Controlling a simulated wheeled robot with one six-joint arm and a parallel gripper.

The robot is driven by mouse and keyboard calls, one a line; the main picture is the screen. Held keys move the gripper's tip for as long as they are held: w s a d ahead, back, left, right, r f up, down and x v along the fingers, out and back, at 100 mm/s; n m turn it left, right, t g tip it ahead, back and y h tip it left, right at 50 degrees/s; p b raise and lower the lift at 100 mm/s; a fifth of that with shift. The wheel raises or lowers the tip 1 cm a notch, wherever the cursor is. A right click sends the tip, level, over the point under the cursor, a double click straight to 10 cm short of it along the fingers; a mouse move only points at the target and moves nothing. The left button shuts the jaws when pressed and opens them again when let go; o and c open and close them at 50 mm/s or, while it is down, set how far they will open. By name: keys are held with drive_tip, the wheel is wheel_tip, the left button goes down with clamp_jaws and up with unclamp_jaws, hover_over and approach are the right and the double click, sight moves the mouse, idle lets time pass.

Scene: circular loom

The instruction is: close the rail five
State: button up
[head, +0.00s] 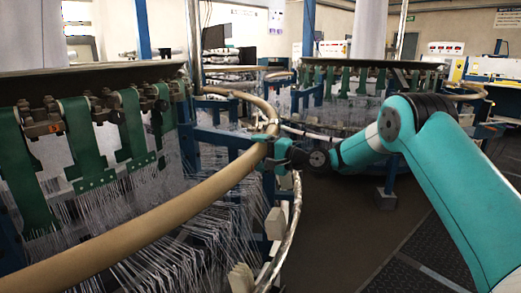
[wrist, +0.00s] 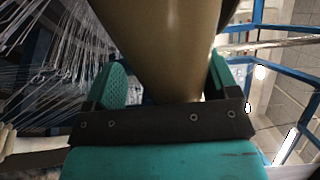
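A tan curved rail (head: 165,213) runs from the lower left up to the middle of the head view, where it bends back toward the loom. My gripper (head: 272,143) is at the rail's bend in the head view. In the wrist view the tan rail (wrist: 165,45) passes between the two green fingers of my gripper (wrist: 165,82), which stand wide apart on either side of it. The right finger is close to the rail; whether both fingers press on it cannot be told. No number shows on the rail, so I cannot confirm that it is rail five.
Green straps (head: 85,140) and many white threads (head: 170,245) hang on the loom at left. A pale curved tube (head: 291,225) and blue frame posts stand below my gripper. A second loom (head: 360,80) is behind.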

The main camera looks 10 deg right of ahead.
drive_tip(key=shift+r, duration=0.15)
idle(0.3)
drive_tip(key=shift+d, duration=0.1)
drive_tip(key=shift+s+d, duration=0.15)
drive_tip(key=shift+d, duration=0.1)
drive_tip(key=v, duration=1.6)
drive_tip(key=shift+s+d, duration=0.2)
drive_tip(key=shift+d, duration=0.05)
